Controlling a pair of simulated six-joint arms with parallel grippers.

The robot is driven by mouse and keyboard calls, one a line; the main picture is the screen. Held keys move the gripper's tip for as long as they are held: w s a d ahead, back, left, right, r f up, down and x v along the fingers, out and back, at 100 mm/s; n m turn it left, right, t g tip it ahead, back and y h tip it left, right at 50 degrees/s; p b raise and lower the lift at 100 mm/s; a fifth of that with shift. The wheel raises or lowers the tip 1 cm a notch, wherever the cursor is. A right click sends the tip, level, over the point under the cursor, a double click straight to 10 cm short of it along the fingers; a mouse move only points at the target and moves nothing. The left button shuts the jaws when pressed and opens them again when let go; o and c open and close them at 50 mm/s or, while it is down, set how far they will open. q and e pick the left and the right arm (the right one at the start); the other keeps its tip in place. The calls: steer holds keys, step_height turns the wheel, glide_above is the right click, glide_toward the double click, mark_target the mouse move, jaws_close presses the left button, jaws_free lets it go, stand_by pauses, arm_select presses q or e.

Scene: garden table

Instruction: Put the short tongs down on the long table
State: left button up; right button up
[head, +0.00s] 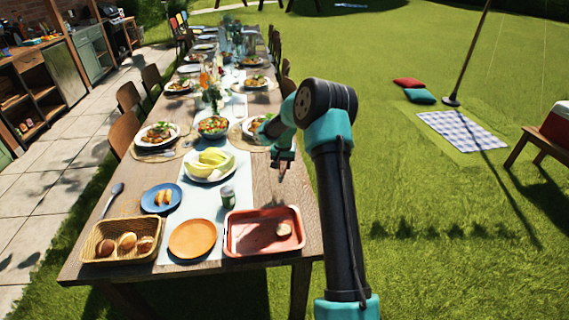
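The long wooden table (265,187) runs away from me, laid with food and dishes. My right gripper (283,167) points down over the table's right side, beyond the red tray. It shows small and partly in shadow, with thin dark tips below it. I cannot tell whether these are only its fingers or the short tongs held in them, nor how far they stand above the wood. I cannot make out the short tongs anywhere else. My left gripper is not in view.
Near the front stand a red tray (240,240) with a small round item, an orange plate (192,254), a bread basket (104,257), a jar (228,196), a blue plate (150,203) and a banana plate (231,176). Bare wood shows between the red tray and my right gripper.

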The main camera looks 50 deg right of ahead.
mark_target(283, 185)
steer(key=shift+f, duration=0.1)
steer(key=shift+f, duration=4.2)
steer(key=o, duration=0.6)
steer(key=r, duration=0.5)
steer(key=a+r, duration=0.1)
steer(key=r, duration=1.1)
steer(key=shift+s+a+r, duration=0.15)
steer(key=shift+s+r, duration=0.05)
steer(key=shift+s, duration=0.15)
